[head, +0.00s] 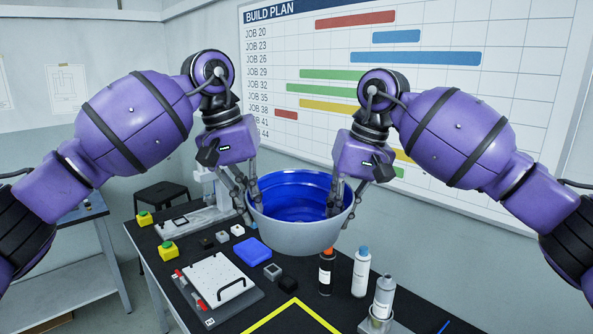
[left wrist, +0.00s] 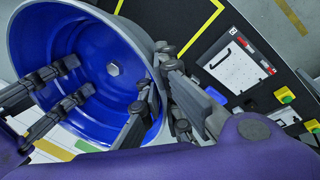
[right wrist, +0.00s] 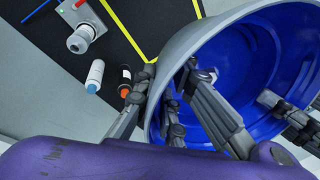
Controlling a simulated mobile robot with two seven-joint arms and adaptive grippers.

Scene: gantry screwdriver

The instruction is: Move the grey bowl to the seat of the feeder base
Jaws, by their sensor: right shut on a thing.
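The grey bowl (head: 300,235), blue inside, hangs level above the black table; it also shows in the left wrist view (left wrist: 85,50) and right wrist view (right wrist: 250,60). My left gripper (head: 245,203) has fingers on both sides of its left wall and appears shut on it. My right gripper (head: 343,200) is shut on the opposite wall, with fingers inside and outside. A grey cylinder (head: 384,293) on a grey plate stands at the table's right; it also shows in the right wrist view (right wrist: 80,40). It may be the feeder base, but I cannot be sure; its seat is not clear.
A black-and-orange bottle (head: 326,272) and a white bottle with a blue cap (head: 361,272) stand beside the cylinder. A white plate with a handle (head: 215,281), a blue block (head: 252,251) and yellow button boxes (head: 168,251) lie left. A yellow-outlined area (head: 290,316) is at the front.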

